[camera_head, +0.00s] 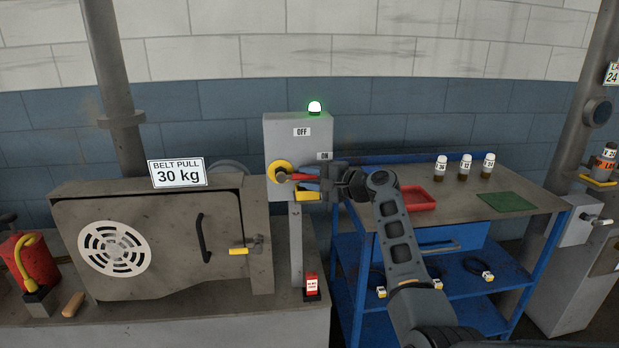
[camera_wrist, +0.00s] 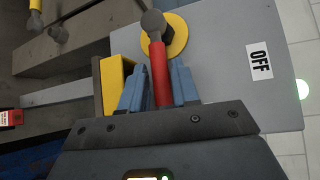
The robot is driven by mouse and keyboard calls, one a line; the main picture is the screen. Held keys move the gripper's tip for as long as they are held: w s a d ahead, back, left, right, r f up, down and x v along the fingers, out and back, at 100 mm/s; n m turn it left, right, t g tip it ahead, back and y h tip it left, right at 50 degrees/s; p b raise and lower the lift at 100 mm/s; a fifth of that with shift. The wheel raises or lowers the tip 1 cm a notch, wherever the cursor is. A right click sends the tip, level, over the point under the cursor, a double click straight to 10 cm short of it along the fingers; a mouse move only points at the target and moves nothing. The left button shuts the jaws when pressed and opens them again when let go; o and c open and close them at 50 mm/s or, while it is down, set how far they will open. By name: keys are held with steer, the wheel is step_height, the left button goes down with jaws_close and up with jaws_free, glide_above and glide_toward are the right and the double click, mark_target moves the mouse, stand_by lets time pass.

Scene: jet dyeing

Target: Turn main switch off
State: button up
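The main switch is a grey box (camera_head: 285,135) on a post, with an OFF label (camera_head: 302,132) at the top and an ON label (camera_head: 324,156) at the right. Its yellow disc (camera_head: 280,172) carries a red handle (camera_head: 299,177) that points right, on the ON side. In the wrist view the red handle (camera_wrist: 158,75) runs between the blue fingers of my gripper (camera_wrist: 160,88), which sit close along both its sides, shut on it. My gripper (camera_head: 313,182) reaches in from the right. The handle's outer end is hidden by my gripper.
A green lamp (camera_head: 315,108) glows on top of the box. A yellow block (camera_head: 306,196) sits just below the handle. A grey machine (camera_head: 160,235) stands at left.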

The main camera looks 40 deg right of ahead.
steer(key=shift+c, duration=0.3)
jaws_close()
